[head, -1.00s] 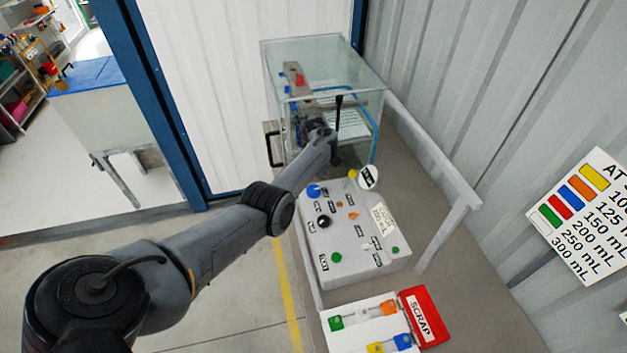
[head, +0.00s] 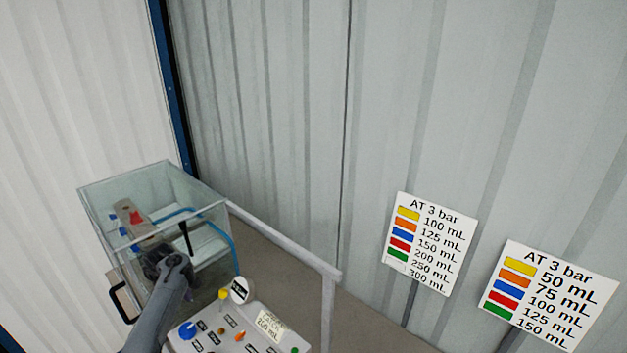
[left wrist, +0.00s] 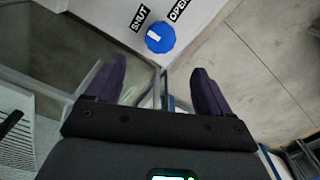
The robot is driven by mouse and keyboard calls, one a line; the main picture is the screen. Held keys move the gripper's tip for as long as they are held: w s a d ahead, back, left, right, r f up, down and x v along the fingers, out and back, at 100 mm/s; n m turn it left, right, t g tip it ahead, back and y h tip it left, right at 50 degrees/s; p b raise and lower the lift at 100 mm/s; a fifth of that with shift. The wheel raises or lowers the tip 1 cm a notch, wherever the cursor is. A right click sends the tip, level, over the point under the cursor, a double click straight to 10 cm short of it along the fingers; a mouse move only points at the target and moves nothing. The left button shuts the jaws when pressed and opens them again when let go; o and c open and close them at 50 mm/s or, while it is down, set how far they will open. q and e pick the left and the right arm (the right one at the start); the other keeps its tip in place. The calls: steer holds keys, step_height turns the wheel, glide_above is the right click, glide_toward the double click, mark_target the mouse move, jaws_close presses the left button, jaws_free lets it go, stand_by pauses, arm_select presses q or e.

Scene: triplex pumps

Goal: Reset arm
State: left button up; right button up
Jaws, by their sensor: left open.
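My left arm reaches in from the bottom left in the head view, with the left gripper (head: 165,262) at the front of the clear glass case (head: 100,205). In the left wrist view, its two dark purple fingers (left wrist: 157,85) are spread apart with nothing between them. A blue knob (left wrist: 160,38) with a white mark sits beyond the fingertips, between SHUT and OPEN labels and apart from the fingers. The knob also shows on the control box in the head view (head: 187,330). My right gripper is not seen.
The control box (head: 262,342) carries a round gauge (head: 240,290), a yellow knob (head: 223,294) and small labels. A grey rail (head: 290,243) runs beside the case. Two colour-coded volume signs (head: 432,243) (head: 548,295) stand at the right. The case has a black handle (head: 122,302).

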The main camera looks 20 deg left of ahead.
arm_select(q)
steer(key=s+d+m+t+y+p, duration=0.1)
steer(key=s+d+m+p, duration=0.5)
steer(key=d, duration=0.5)
steer(key=s+d+m+t+y+p, duration=0.15)
steer(key=s+d+m, duration=0.25)
steer(key=d+m, duration=0.55)
steer(key=s+d+r+m+h+p, duration=0.1)
steer(key=s+d+r+m, duration=0.1)
steer(key=s+d, duration=0.3)
steer(key=s+d+r+m+h+p, duration=0.1)
steer(key=s+d+r, duration=0.3)
steer(key=d, duration=0.4)
steer(key=s+d+r+m+t+h+p, duration=0.1)
steer(key=s+d+r+m, duration=0.1)
steer(key=s+d+r, duration=0.2)
steer(key=s+d, duration=0.2)
steer(key=shift+s+d+m, duration=0.15)
steer(key=shift+s+m, duration=0.15)
steer(key=shift+m, duration=0.05)
